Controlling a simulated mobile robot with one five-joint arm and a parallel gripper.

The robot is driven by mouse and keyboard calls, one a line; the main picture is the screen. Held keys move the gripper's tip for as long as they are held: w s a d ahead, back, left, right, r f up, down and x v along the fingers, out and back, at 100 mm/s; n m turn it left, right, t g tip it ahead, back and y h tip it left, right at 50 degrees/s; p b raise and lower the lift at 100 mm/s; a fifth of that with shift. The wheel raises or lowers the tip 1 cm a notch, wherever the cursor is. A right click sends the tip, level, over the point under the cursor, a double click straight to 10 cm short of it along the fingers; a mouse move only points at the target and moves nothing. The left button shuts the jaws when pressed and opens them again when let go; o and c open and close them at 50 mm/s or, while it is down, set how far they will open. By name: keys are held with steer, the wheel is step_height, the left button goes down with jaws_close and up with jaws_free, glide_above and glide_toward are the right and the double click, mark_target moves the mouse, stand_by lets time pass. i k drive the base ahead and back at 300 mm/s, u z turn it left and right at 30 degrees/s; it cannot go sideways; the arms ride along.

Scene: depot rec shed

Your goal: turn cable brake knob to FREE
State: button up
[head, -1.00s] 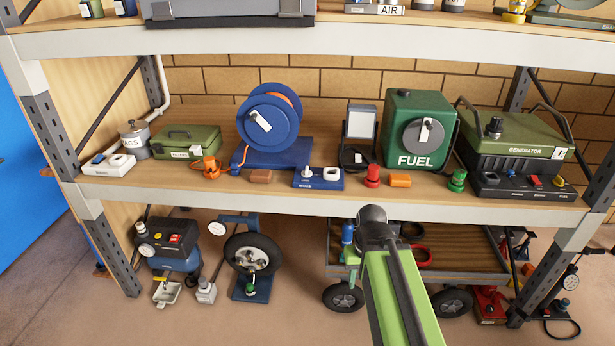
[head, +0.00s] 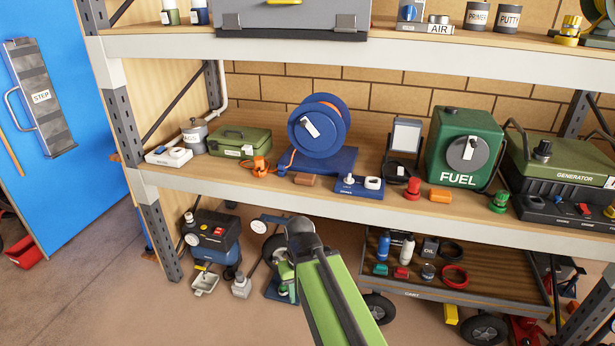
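A small blue box (head: 360,188) stands at the front edge of the middle shelf, before the blue cable reel (head: 318,128). A white knob (head: 348,180) stands up on its left part, and a white ring-shaped part (head: 374,183) is on its right. The lettering on the box is too small to read, so I cannot tell the knob's setting. The reel holds orange cable and has a white handle on its face. My green arm rises from the bottom of the head view, below and left of the box and apart from it. My gripper does not show.
The green fuel can (head: 464,146) stands further right. The upper shelf edge (head: 400,56) overhangs. A cart (head: 470,281) is below.

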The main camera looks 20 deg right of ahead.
mark_target(348, 179)
steer(key=u, duration=0.55)
steer(key=i, duration=1.65)
